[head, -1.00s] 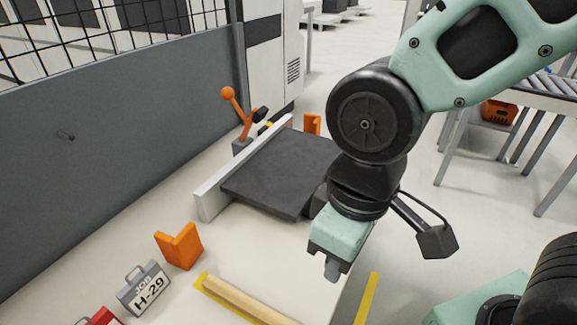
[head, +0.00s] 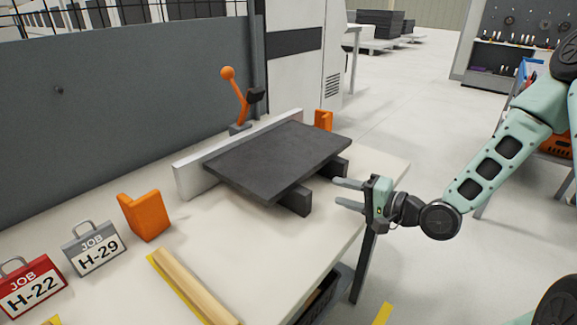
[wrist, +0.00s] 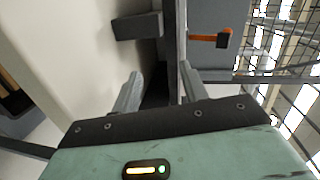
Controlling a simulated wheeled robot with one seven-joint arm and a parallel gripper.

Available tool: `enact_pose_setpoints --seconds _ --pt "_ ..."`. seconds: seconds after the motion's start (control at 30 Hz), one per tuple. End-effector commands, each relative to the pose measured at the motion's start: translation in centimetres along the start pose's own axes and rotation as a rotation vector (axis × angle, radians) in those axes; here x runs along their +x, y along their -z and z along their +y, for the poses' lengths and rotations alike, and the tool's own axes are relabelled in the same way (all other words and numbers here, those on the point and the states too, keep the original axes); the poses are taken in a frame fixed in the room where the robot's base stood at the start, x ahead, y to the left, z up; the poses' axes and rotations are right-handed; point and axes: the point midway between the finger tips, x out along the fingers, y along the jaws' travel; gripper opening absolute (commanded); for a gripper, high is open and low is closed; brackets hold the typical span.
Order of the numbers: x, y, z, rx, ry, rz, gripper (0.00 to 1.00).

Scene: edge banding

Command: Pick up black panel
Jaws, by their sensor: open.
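The black panel (head: 280,155) lies flat and raised above the pale table on dark support blocks (head: 296,203), its far side along a white fence (head: 187,178). My gripper (head: 336,192) is open and empty at the panel's near right side, fingers pointing at its edge, one above the other. A small gap shows between fingertips and panel. In the wrist view, the panel's edge (wrist: 173,45) shows as a thin dark strip ahead, between the lines of the two fingers (wrist: 161,80). A support block (wrist: 138,27) shows at its left.
An orange-handled clamp (head: 238,95) stands behind the fence. Orange corner pieces (head: 146,214) (head: 323,120) stand near the panel. Job tags H-29 (head: 94,248) and H-22 (head: 30,287) and a wooden strip (head: 190,285) are at the front left. The table (head: 330,235) is clear below my gripper.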

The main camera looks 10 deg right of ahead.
Motion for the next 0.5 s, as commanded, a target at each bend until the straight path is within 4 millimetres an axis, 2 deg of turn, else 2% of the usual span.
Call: enact_pose_setpoints --seconds 0.03,0.13,0.23,0.5 --pt "-0.5 0.9 0.4 0.051 0.058 0.035 0.44" --pt "-1.2 1.9 0.0 0.107 0.132 0.071 0.44" --pt "-0.8 2.2 -0.4 0.123 0.160 0.080 0.44" --pt "4.2 2.6 -1.4 0.121 0.159 0.078 0.44"
